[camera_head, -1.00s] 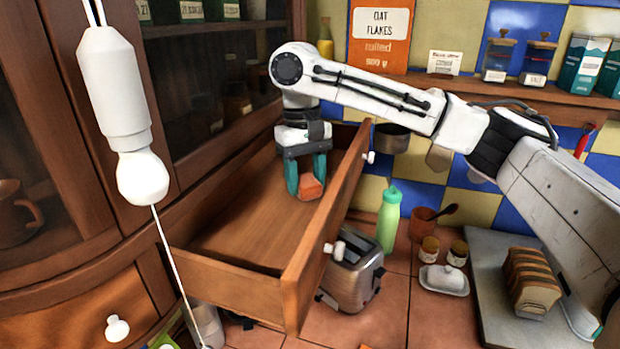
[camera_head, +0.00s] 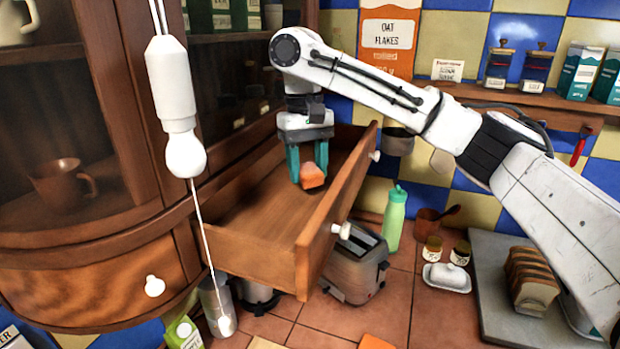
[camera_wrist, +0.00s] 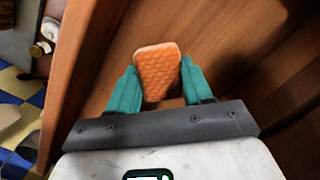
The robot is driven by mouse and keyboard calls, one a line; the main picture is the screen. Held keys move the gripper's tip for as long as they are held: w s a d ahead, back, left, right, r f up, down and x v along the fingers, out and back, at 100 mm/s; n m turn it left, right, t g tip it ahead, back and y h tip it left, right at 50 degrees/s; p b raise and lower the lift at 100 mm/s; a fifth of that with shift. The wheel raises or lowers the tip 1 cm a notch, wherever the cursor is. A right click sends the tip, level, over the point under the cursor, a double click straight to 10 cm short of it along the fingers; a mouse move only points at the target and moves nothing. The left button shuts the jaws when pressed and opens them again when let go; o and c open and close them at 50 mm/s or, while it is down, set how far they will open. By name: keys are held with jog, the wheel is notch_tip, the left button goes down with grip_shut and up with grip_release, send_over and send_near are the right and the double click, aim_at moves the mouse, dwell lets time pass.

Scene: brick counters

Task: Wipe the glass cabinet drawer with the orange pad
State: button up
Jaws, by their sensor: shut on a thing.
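My gripper (camera_head: 307,166) is inside the open wooden drawer (camera_head: 255,215) of the glass-fronted cabinet (camera_head: 235,70), toward its far end. Its teal fingers are shut on the orange pad (camera_head: 313,177), which hangs low between them. The wrist view shows the textured orange pad (camera_wrist: 157,70) between the two teal fingers (camera_wrist: 157,88), with the brown drawer wood around it. I cannot tell whether the pad touches the drawer floor. The drawer front with its white knobs faces right.
A toaster (camera_head: 355,265) stands below the drawer front. A white hanging lamp (camera_head: 172,90) with a cord is at the left, before the cabinet.

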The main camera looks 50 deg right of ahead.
jog(key=shift+d+r, duration=0.1)
jog(key=shift+r, duration=1.9)
jog(key=shift+r, duration=0.1)
